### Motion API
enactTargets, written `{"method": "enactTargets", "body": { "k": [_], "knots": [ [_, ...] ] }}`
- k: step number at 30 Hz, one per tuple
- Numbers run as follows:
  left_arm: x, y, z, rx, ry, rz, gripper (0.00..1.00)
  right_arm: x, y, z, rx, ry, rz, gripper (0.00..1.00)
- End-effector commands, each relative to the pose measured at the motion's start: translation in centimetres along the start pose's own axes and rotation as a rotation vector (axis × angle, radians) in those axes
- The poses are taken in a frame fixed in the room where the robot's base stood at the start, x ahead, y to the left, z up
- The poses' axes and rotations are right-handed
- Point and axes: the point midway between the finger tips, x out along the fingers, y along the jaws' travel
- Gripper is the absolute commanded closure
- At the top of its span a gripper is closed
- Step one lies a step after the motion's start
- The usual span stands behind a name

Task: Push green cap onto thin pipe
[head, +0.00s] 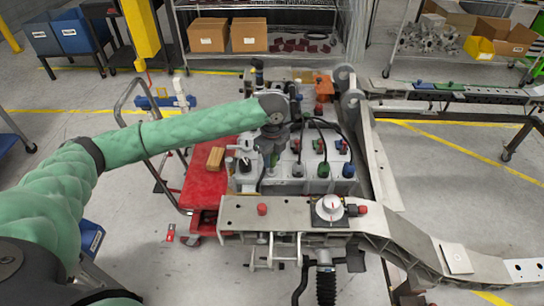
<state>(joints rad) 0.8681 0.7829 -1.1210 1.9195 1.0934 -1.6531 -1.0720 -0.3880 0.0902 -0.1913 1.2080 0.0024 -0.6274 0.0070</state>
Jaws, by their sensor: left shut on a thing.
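My left gripper (273,148) is over the left part of a pale block of fittings, pointing down from the end of my green-sleeved arm. It is shut on a small green piece, which looks like the green cap (273,159) and is partly hidden by the fingers. The thin pipe under it cannot be made out, so I cannot tell whether cap and pipe touch. Other green caps stand on the block, one at the back (317,145) and one at the front (323,170). My right gripper is not in view.
Red and blue fittings and black hoses crowd the block right of the gripper. A red cart (206,186) holding a wooden block (215,158) stands left. A metal chassis beam (285,211) with a white round dial (329,207) runs in front.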

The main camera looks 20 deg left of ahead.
Motion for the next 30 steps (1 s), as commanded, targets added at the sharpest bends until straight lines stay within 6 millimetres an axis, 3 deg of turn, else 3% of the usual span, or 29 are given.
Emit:
{"method": "enactTargets", "body": {
  "k": [30],
  "knots": [
    [0.0, 0.0, 0.0, 0.000, -0.001, 0.000, 1.00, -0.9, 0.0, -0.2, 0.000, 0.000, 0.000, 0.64]
  ]
}}
